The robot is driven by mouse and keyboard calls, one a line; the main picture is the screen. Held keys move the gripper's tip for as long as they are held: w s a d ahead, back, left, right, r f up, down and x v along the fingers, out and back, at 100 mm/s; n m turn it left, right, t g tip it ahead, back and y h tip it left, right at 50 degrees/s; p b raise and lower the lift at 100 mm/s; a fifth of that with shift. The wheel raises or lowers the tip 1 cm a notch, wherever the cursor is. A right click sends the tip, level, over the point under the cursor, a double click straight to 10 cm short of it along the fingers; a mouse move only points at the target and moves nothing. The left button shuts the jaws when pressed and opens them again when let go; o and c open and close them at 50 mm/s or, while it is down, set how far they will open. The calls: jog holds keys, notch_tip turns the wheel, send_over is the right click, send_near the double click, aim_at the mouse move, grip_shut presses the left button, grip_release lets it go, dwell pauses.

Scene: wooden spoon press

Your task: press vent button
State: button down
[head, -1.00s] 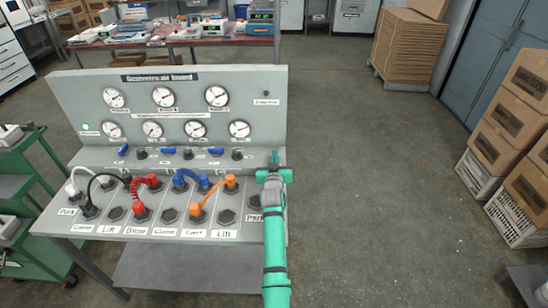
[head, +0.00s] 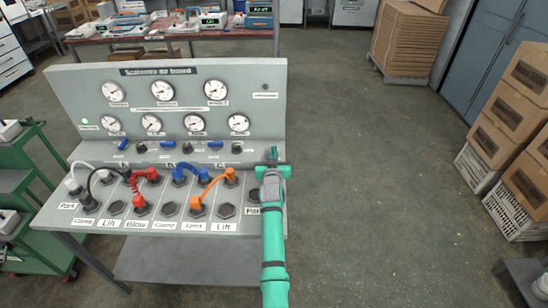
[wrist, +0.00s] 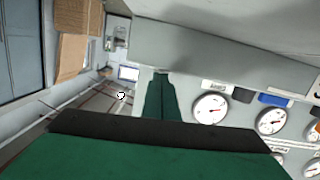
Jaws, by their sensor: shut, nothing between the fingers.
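The grey air board (head: 75,87) stands upright at the back of a sloping panel. A row along its foot holds blue levers (head: 168,144) and small black knobs or buttons (head: 236,148). In the wrist view one black button (wrist: 243,95) sits beside a blue lever (wrist: 275,100). The small labels are too blurred to tell which button is the vent one. My green gripper (head: 273,156) is shut and empty, at the right end of this row. Its fingers (wrist: 160,92) point along the board and look apart from the buttons. My arm hides part of the panel's right edge.
Several round gauges (head: 216,90) fill the board. White, black, red, blue and orange hoses (head: 208,187) rise from the sloping panel left of my arm. A green cart (head: 25,185) stands left, boxes (head: 525,130) right. The floor right of the board is clear.

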notch_tip(320, 180, up, 4)
jog(key=shift+s+a+f, duration=0.1)
jog(key=s+r, duration=0.1)
jog(key=s, duration=0.8)
jog(key=shift+s+r, duration=0.25)
jog(key=shift+s, duration=0.15)
jog(key=shift+w, duration=0.1)
